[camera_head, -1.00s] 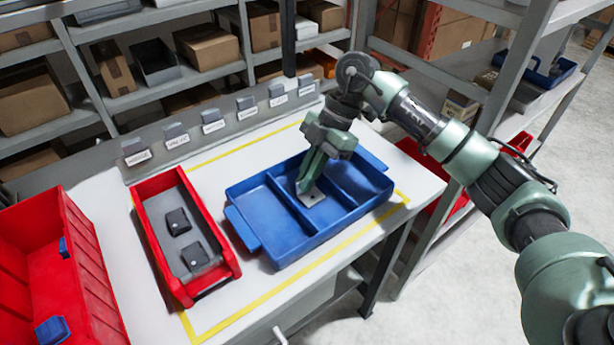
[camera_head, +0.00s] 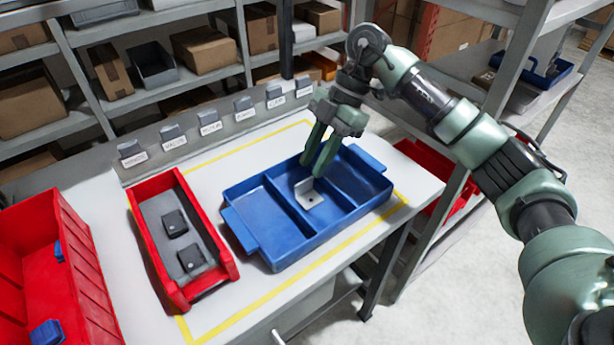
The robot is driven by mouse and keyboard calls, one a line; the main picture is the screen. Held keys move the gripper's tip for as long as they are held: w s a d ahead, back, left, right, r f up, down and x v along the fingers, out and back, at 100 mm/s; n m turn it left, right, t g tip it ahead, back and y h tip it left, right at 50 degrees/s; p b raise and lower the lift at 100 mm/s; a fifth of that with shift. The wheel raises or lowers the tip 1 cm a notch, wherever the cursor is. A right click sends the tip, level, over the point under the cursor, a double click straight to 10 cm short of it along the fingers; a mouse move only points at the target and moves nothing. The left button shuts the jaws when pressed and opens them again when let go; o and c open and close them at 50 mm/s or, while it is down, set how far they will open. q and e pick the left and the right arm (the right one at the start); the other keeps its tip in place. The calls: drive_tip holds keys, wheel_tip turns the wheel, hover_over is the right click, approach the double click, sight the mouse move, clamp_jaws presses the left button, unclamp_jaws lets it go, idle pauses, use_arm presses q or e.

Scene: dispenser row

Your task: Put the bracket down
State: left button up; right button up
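The bracket (camera_head: 311,198) is a small light grey angled piece with a hole. It rests in the middle compartment of the blue divided tray (camera_head: 262,249) on the white table. My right gripper (camera_head: 318,168) is above the tray, its green fingers spread apart, just above and behind the bracket. The fingers look clear of the bracket. My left gripper is not in the head view.
A red bin (camera_head: 207,291) with two dark blocks stands left of the tray. A larger red bin (camera_head: 92,290) with blue pieces is at the far left. Labelled dispensers (camera_head: 210,123) line the table's back edge. Shelves with boxes stand behind.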

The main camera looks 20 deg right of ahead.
drive_tip(key=v, duration=0.6)
drive_tip(key=shift+r, duration=0.35)
drive_tip(key=shift+d, duration=0.15)
